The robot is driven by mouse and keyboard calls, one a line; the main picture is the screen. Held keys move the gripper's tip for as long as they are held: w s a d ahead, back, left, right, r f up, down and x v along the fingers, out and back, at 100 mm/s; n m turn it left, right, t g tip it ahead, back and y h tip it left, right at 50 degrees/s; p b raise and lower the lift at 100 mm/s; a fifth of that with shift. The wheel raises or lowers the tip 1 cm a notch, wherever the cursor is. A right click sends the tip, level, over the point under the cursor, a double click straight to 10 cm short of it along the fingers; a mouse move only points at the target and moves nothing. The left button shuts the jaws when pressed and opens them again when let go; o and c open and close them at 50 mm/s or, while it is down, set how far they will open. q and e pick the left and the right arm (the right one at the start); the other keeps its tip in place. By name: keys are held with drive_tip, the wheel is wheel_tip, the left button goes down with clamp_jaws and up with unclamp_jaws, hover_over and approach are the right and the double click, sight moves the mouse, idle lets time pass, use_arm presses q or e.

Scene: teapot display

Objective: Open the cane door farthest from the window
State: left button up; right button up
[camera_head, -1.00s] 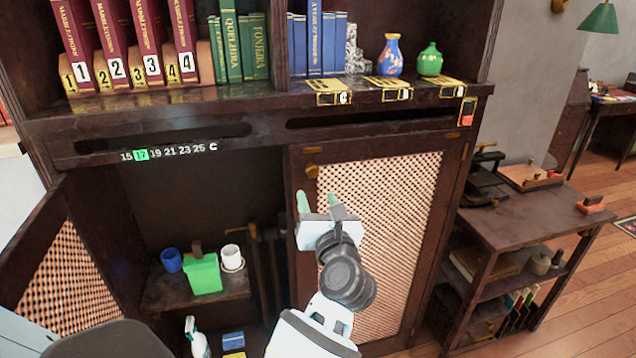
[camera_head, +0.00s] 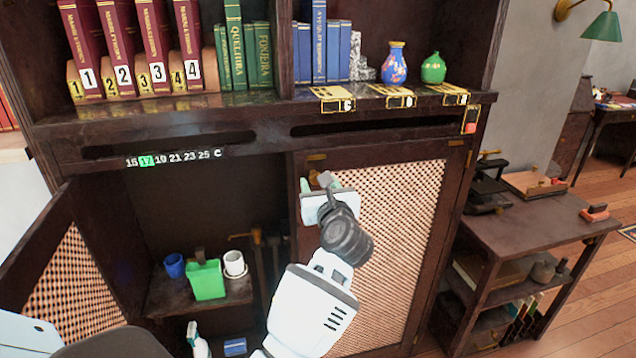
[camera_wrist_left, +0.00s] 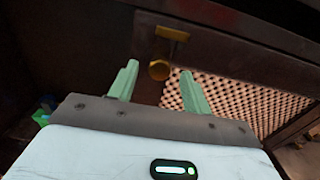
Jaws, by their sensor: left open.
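The right-hand cane door (camera_head: 392,225) of the dark wooden cabinet is shut. A brass catch (camera_head: 317,157) sits at its upper left corner. Its round brass knob (camera_wrist_left: 159,69) shows in the left wrist view, just beyond and between the fingertips. The left-hand cane door (camera_head: 75,275) stands swung open. My left gripper (camera_head: 322,180) is in front of the shut door's upper left corner, with its pale green fingers apart and partly hiding the knob. It also shows in the left wrist view (camera_wrist_left: 158,67). I cannot tell whether the fingers touch the knob. My right gripper is not in view.
The open compartment holds a blue cup (camera_head: 174,265), a green container (camera_head: 206,280) and a white cup (camera_head: 234,263) on a shelf. Books and two small vases stand above. A side table (camera_head: 540,225) stands right of the cabinet, with wooden floor beyond it.

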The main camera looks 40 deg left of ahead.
use_arm(q)
drive_tip(key=shift+w+a, duration=0.35)
drive_tip(key=shift+a, duration=0.05)
clamp_jaws()
